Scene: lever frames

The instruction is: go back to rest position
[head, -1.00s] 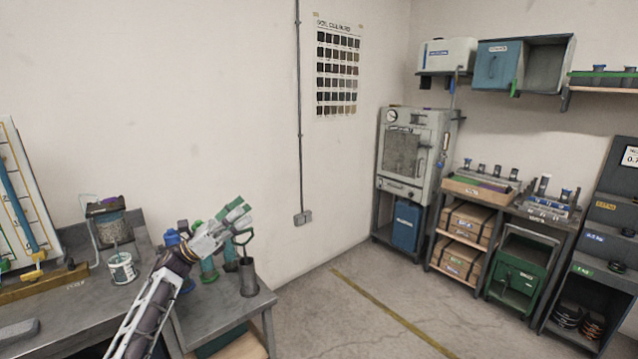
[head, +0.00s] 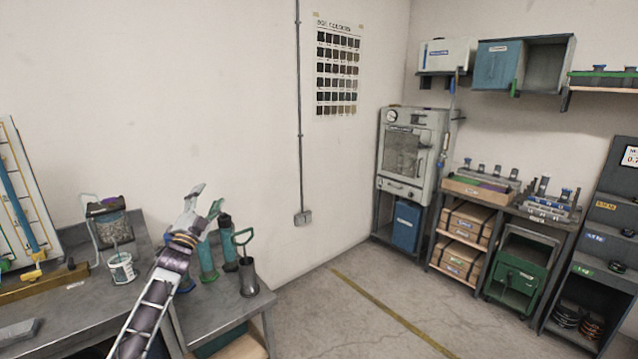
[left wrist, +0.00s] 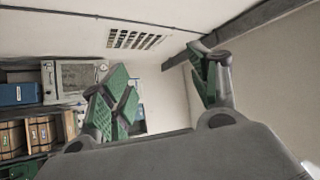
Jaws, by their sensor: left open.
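My left gripper (head: 203,205) is raised above the small side table at the lower left of the head view, in front of the bare wall. Its fingers are apart and nothing is between them. In the left wrist view my left gripper (left wrist: 165,90) also shows two spread fingers with green pads and an empty gap. My right gripper is in neither view.
Green and dark cylinders (head: 206,260) and a dark holder with a green handle (head: 247,275) stand on the side table (head: 225,315), close beside my left gripper. A white pot (head: 121,268) stands on the left bench. The floor (head: 350,320) is clear.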

